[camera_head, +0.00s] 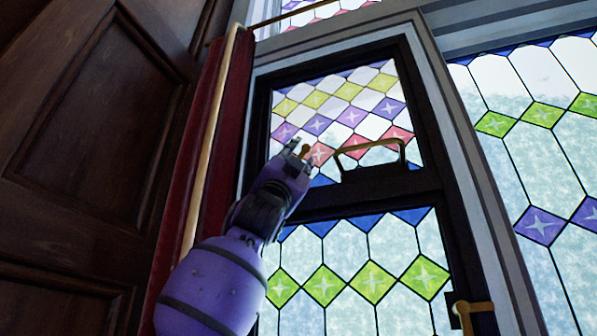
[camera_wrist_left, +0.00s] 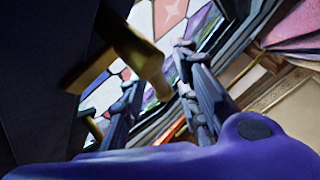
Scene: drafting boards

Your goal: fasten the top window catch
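The window (camera_head: 345,185) has a dark frame and coloured leaded glass. A small brass catch (camera_head: 305,150) shows at the left side of its upper part, by my left gripper's fingertips. In the left wrist view the brass catch (camera_wrist_left: 145,62) comes in from the upper left, and its rounded end lies between the two fingers. My left gripper (camera_head: 301,157) is open around that end; in the left wrist view (camera_wrist_left: 158,72) the fingers stand apart. I cannot tell whether either finger touches the brass. My right gripper is in neither view.
A brass bar handle (camera_head: 372,146) crosses the window's upper part, right of my gripper. Another brass catch (camera_head: 472,310) sits at the lower right. A red curtain (camera_head: 205,160) and dark wood panelling (camera_head: 90,120) stand close on the left.

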